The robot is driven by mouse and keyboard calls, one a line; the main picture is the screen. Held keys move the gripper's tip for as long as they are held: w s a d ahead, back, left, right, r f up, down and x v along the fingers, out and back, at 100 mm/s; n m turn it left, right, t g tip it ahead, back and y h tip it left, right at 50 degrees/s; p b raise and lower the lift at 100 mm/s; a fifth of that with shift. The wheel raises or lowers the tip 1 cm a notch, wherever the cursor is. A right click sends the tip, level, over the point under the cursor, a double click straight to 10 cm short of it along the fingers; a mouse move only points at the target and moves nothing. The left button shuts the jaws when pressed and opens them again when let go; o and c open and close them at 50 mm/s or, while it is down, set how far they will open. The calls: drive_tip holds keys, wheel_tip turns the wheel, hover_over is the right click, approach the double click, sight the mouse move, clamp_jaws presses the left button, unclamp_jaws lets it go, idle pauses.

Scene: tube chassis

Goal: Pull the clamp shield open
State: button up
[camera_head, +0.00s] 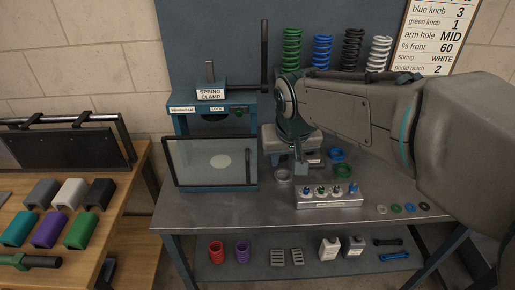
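The clamp shield (190,170) is a clear panel in a dark frame. It stands upright at the front left of the blue spring clamp stand (182,124), above the left part of the metal bench. A pale oval shows on or through it. My gripper (301,168) points down just right of the shield's right edge, with a gap between them in the picture. It is seen from behind and partly hidden by my own wrist, so its finger opening does not show clearly. No contact with the shield is visible.
A grey block with several small knobs (329,202) sits below my gripper. Blue (338,153) and green (343,171) rings lie to its right. Several coloured springs (322,50) hang behind. A wooden table (110,224) with coloured covers stands left. The bench's front left is clear.

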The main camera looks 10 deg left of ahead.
drive_tip(key=n, duration=0.1)
approach(247, 169)
drive_tip(key=d+r, duration=0.1)
drive_tip(key=r, duration=0.1)
drive_tip(key=shift+y, duration=0.5)
drive_tip(key=p+x, duration=0.1)
drive_tip(key=x, duration=1.2)
drive_tip(key=shift+w+f, duration=0.1)
drive_tip(key=shift+f, duration=0.3)
drive_tip(key=shift+c, duration=0.2)
drive_tip(key=shift+d, duration=0.1)
clamp_jaws()
